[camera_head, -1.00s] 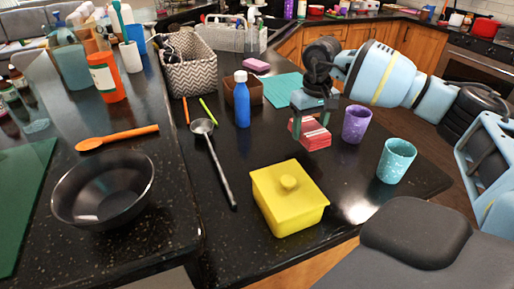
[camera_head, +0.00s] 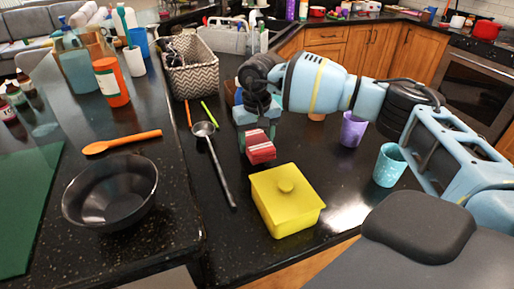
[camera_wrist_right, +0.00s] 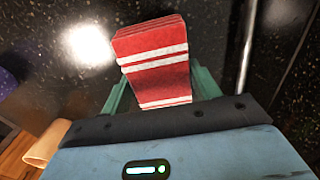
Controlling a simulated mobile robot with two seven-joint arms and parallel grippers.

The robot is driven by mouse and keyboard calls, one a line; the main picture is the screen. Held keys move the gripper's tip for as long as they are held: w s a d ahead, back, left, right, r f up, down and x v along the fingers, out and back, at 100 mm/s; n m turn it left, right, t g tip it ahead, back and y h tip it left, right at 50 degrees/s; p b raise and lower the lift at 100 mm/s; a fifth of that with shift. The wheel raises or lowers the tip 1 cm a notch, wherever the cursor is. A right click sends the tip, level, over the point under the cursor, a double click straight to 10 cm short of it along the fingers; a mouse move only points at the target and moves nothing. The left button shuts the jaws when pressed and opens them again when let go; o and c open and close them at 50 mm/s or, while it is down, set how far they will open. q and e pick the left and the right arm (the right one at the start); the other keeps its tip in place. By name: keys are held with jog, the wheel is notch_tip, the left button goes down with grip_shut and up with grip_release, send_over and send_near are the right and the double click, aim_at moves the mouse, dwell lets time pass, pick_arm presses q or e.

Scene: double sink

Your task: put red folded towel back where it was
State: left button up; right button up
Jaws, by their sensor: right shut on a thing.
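The red folded towel (camera_head: 261,150) has white stripes. My right gripper (camera_head: 258,137) is shut on it, and the towel hangs below the jaws over the dark counter, between the ladle and the yellow box. In the right wrist view the towel (camera_wrist_right: 154,65) sticks out between the two green fingers (camera_wrist_right: 160,92). I cannot tell whether it touches the counter. My left gripper is not in view.
A yellow lidded box (camera_head: 287,204) stands just in front of the towel. A ladle (camera_head: 217,160) lies to its left. A purple cup (camera_head: 352,130) and a teal cup (camera_head: 389,165) stand to the right. A patterned basket (camera_head: 193,67) is behind. Counter between the box and cups is clear.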

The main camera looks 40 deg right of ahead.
aim_at(257, 140)
jog(key=shift+f, duration=1.5)
jog(key=shift+f, duration=0.15)
jog(key=o, duration=0.9)
jog(key=shift+o, duration=0.2)
notch_tip(257, 140, up, 12)
jog(key=shift+s+r, duration=0.15)
jog(key=shift+r, duration=0.05)
